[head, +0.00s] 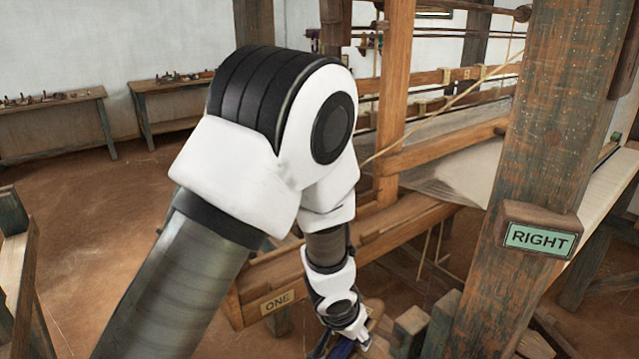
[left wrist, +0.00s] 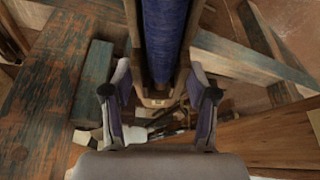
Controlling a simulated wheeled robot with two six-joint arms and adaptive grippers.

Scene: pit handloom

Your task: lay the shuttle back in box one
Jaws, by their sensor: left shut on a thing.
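The shuttle (left wrist: 166,35) is a long wooden body with blue yarn in its middle. It shows in the left wrist view, running from the top edge down between my fingers. My left gripper (left wrist: 160,92) is shut on it near its lower end, one finger on each side. Box one (head: 262,280), a long wooden piece with a ONE plate (head: 277,302), is just left of and behind the gripper. Its inside is hidden by my arm.
A thick post (head: 520,210) with a RIGHT sign (head: 540,239) stands to the right. Loom beams and pale cloth (head: 450,170) lie behind the arm. Benches with small tools (head: 60,102) stand along the far wall. The floor at left is mostly clear.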

